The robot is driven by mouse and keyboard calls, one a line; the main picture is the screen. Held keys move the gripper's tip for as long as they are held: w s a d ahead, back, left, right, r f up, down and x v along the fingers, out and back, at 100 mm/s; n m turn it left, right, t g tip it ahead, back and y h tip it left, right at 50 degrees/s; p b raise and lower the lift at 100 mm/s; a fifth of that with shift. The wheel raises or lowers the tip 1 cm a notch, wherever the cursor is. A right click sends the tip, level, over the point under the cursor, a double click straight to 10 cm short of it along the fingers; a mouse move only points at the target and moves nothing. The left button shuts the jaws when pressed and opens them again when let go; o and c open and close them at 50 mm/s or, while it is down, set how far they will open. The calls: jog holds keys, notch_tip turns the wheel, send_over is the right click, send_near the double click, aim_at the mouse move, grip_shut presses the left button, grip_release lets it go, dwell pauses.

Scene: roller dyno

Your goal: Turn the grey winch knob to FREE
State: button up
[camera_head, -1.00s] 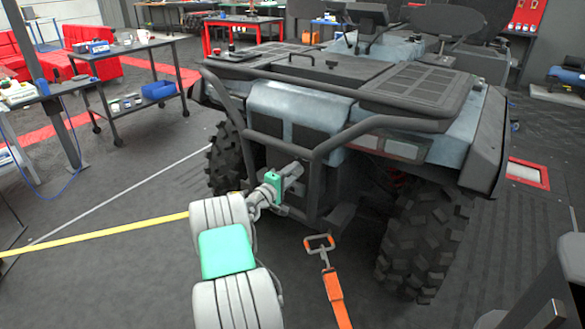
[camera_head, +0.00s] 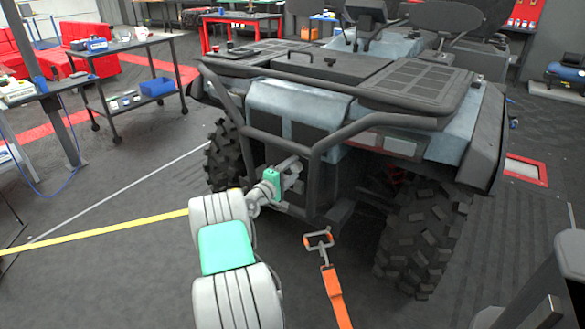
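The grey winch knob cannot be made out; my arm and gripper cover the part of the vehicle's front where they reach in. The vehicle (camera_head: 300,105) stands ahead with a dark tubular bumper (camera_head: 316,160) across its front. My gripper (camera_head: 292,168) is at the bumper's lower left, at the dark recess below the front panel. It is small and partly hidden behind my own wrist, so whether its fingers are open, shut or touching the knob does not show.
A dark cart (camera_head: 140,75) stands at the back left. A knobbly tyre (camera_head: 425,235) is at the right. Open floor lies to the left.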

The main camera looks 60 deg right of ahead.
jog(key=w+a+p, duration=0.1)
jog(key=a, duration=0.6)
jog(key=shift+w+a, duration=0.15)
jog(key=shift+a, duration=0.25)
